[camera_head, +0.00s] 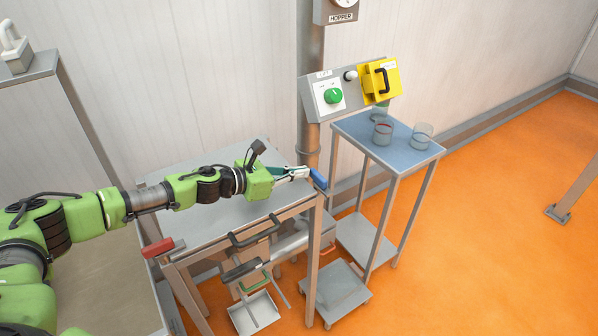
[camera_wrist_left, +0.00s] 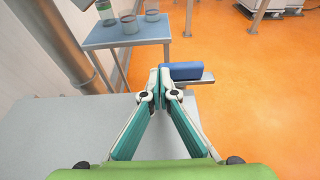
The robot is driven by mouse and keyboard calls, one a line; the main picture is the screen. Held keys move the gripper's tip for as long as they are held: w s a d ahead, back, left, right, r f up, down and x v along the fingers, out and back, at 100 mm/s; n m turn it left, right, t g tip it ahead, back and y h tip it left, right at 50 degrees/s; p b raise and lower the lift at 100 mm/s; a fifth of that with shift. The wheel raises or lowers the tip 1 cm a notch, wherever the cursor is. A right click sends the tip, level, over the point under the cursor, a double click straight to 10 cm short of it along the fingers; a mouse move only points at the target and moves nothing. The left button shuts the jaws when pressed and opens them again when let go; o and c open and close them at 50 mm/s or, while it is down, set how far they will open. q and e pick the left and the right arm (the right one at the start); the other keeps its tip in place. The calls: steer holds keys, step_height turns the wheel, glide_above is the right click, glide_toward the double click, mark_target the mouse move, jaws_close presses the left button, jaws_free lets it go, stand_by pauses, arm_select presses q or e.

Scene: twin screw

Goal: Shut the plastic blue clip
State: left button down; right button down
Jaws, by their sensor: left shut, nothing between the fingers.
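The blue clip (camera_head: 318,179) sits at the right corner of the grey metal table, at the end of my left arm. In the left wrist view the blue clip (camera_wrist_left: 183,70) lies just to the right of the fingertips, on a grey metal bracket. My left gripper (camera_head: 306,172) is shut and empty, its tips beside the clip. In the left wrist view the fingers of my left gripper (camera_wrist_left: 164,88) meet at the tips. I cannot tell whether they touch the clip. My right gripper is not in view.
The grey table (camera_head: 180,215) has a red clip (camera_head: 158,247) at its left corner and a black handle (camera_head: 254,231) in front. A blue-topped stand (camera_head: 400,150) holds several glass containers. A control box with a green knob (camera_head: 333,96) and yellow cover (camera_head: 365,84) stands behind.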

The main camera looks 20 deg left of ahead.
arm_select(q)
steer(key=shift+w+m+b, duration=0.1)
steer(key=shift+m+b, duration=0.2)
steer(key=shift+b, duration=0.25)
steer(key=shift+w+g+h, duration=0.1)
steer(key=shift+g+h, duration=0.3)
